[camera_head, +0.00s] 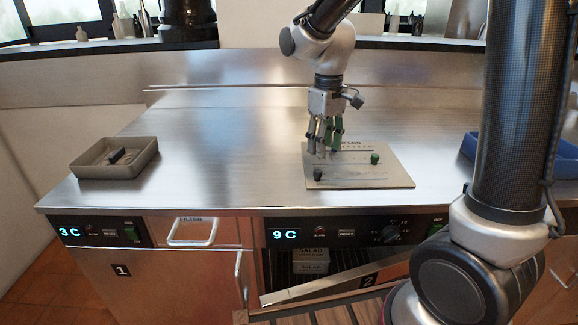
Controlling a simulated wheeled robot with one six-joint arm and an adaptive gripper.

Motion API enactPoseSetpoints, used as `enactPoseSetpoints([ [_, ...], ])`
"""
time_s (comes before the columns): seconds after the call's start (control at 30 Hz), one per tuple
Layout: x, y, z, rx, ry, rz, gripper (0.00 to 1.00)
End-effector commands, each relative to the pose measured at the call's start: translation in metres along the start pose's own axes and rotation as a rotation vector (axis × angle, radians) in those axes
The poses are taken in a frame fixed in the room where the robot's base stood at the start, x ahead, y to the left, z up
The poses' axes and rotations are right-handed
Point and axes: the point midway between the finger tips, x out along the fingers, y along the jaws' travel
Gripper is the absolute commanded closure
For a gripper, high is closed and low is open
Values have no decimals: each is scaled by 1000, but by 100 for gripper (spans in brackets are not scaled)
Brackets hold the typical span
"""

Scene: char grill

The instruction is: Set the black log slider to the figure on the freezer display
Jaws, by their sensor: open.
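A flat grey log board (400,180) lies on the steel counter, with printed scales too small to read. A black slider knob (318,174) is at the front left of the board. A green slider knob (375,158) is farther right and farther back. My gripper (325,151) points down over the board's back left part, open, behind and above the black knob and apart from it. A left display (69,232) reads 3 C above door 1. A right display (285,234) reads 9 C above door 2. I cannot tell which is the freezer's.
A grey tray (85,170) with a dark block (117,156) inside stands at the counter's left. A blue bin (468,146) is at the right, partly hidden by my arm. Door 2 (340,284) is partly open, showing boxes labelled salad. The counter between tray and board is clear.

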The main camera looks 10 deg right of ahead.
Motion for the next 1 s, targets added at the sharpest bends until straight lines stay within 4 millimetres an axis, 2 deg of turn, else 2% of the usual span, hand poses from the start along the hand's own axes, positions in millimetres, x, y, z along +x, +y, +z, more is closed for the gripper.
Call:
enactPoseSetpoints([
  [0.13, -4, 1, -5, -27, 14, 3, 57],
  [0.27, 2, 1, -5, -47, 13, 3, 57],
  [0.7, 67, 1, -5, -48, 12, 3, 57],
  [1.0, 75, 2, -6, -48, 15, 3, 57],
])
